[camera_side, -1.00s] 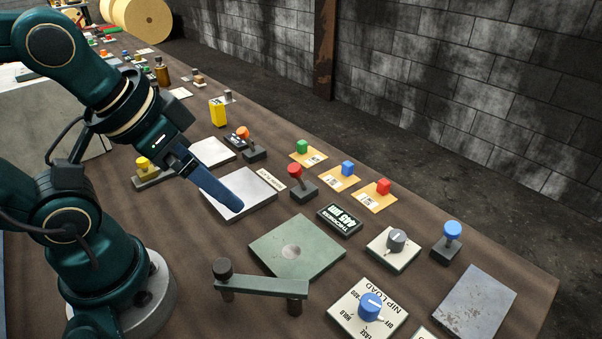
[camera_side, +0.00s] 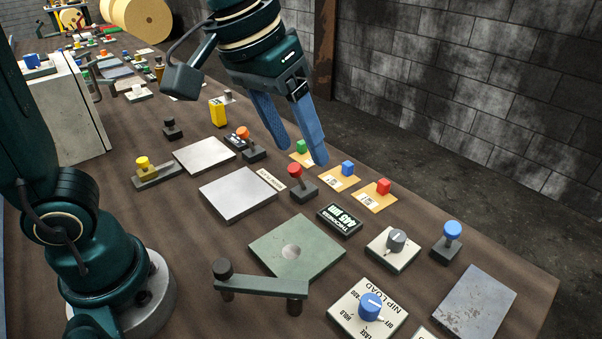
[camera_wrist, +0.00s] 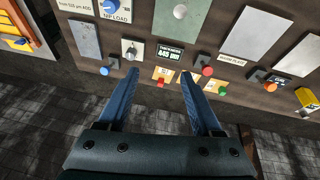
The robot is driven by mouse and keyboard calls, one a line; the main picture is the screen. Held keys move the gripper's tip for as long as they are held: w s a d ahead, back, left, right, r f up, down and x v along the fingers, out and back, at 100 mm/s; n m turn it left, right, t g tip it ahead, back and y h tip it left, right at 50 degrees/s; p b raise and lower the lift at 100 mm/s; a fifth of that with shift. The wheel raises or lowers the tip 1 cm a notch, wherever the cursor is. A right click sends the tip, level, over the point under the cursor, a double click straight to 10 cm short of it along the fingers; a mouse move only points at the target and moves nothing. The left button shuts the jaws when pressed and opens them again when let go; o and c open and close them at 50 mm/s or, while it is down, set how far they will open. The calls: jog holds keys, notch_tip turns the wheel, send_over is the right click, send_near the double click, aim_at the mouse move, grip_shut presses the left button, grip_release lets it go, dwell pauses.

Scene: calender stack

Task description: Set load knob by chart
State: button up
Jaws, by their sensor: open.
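The NIP LOAD knob (camera_side: 371,305) is blue and sits on a white plate (camera_side: 345,318) at the lower right of the side view, with marks around it. It shows at the top left of the wrist view (camera_wrist: 109,7). A black thickness display (camera_side: 340,220) reads what looks like 445 µm, and it is also in the wrist view (camera_wrist: 169,52). My gripper (camera_side: 303,154) is open and empty, its blue fingers pointing down near the green and blue blocks, well behind and left of the knob. In the wrist view the fingers (camera_wrist: 160,82) stand wide apart.
A grey knob (camera_side: 396,240), a red-topped lever (camera_side: 296,172) and a blue-topped lever (camera_side: 452,231) stand up nearby. A raised bar handle (camera_side: 262,286) is in front.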

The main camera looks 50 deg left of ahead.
jog(key=w+d+f+m+g, duration=0.1)
jog(key=w+d+f, duration=0.15)
jog(key=d, duration=0.25)
jog(key=w+d+f+m+g, duration=0.1)
jog(key=d+f, duration=0.3)
jog(key=m+g+y, duration=0.1)
jog(key=g, duration=0.1)
send_over(371, 301)
notch_tip(371, 301, down, 7)
jog(key=shift+f, duration=2.45)
grip_shut()
